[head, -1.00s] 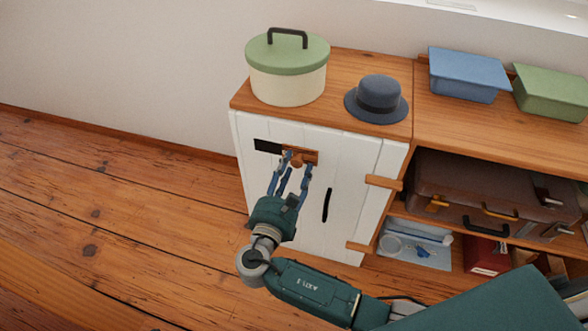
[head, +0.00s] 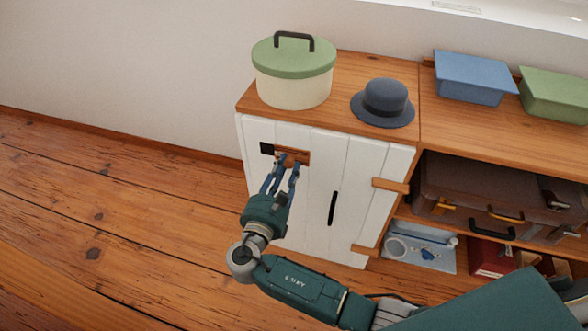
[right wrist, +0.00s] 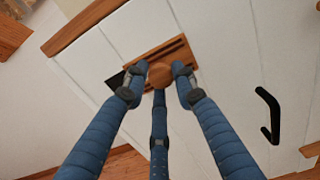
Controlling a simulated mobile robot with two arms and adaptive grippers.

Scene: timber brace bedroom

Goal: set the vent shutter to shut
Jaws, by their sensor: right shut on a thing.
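The vent shutter is a small wooden slide (head: 300,157) on the white cabinet door, and it also shows in the right wrist view (right wrist: 172,52). Part of the dark vent opening (head: 266,149) is uncovered at its left; the opening also shows in the right wrist view (right wrist: 114,82). My right gripper (head: 284,163) is shut on the shutter's round wooden knob (right wrist: 160,74), with blue fingers on both sides and one below. The fingers mostly hide the knob in the head view. My left gripper is not in view.
The white door (head: 305,215) has a black handle (head: 332,208) right of my gripper. A green-lidded pot (head: 293,72) and a dark hat (head: 384,103) stand on the cabinet top. Open shelves with a brown suitcase (head: 470,185) are at the right. The floor at left is clear.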

